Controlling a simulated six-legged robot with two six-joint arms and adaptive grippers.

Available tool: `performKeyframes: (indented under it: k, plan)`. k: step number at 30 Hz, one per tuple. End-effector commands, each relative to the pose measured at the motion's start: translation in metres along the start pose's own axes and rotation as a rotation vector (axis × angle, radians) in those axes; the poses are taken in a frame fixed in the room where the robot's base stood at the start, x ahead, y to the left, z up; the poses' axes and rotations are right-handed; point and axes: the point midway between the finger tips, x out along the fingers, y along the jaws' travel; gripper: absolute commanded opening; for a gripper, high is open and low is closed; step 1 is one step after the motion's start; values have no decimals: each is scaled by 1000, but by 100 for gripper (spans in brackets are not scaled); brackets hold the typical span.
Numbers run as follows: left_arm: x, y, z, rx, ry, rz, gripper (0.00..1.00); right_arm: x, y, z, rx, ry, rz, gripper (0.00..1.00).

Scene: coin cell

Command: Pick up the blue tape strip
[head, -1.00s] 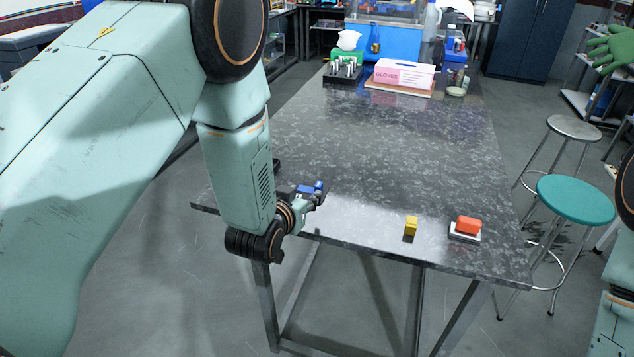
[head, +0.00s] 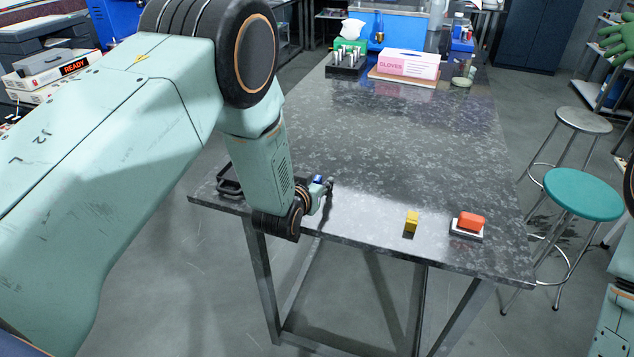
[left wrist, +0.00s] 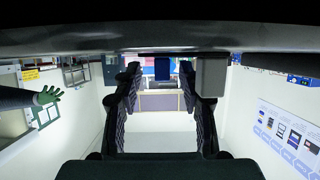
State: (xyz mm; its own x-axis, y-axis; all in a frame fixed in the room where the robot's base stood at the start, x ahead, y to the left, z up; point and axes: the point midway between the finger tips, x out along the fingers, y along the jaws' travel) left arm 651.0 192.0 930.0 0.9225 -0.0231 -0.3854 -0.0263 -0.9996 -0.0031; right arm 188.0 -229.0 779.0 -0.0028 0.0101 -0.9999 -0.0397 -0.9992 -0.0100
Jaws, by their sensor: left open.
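A small blue piece, which looks like the blue tape strip (head: 318,180), shows near the front edge of the dark stone table (head: 400,150), largely hidden by my left gripper (head: 328,187). The gripper is low over the table's front left part. In the left wrist view, upside down, the blue piece (left wrist: 161,69) shows between the two spread fingers, apart from both. A grey block (left wrist: 211,76) is beside it, partly behind the right finger. I cannot tell the exact distance to the blue piece. My right gripper is out of view.
A yellow block (head: 411,221) and an orange block on a white base (head: 468,224) lie to the right near the front edge. A dark handled thing (head: 229,183) is left of my arm. A glove box (head: 408,65) stands at the back. The table's middle is clear.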

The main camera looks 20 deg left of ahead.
Motion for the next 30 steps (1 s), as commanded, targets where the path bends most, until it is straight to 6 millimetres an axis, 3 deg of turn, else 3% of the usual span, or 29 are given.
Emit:
performKeyframes:
  k: [11, 25, 30]
  plan:
    - [10, 0, -1, 0, -1, 0, 42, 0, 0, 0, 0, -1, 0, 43]
    - [10, 0, -1, 0, -1, 0, 2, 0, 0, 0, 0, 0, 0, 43]
    - [10, 0, -1, 0, 0, 0, 2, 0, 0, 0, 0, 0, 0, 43]
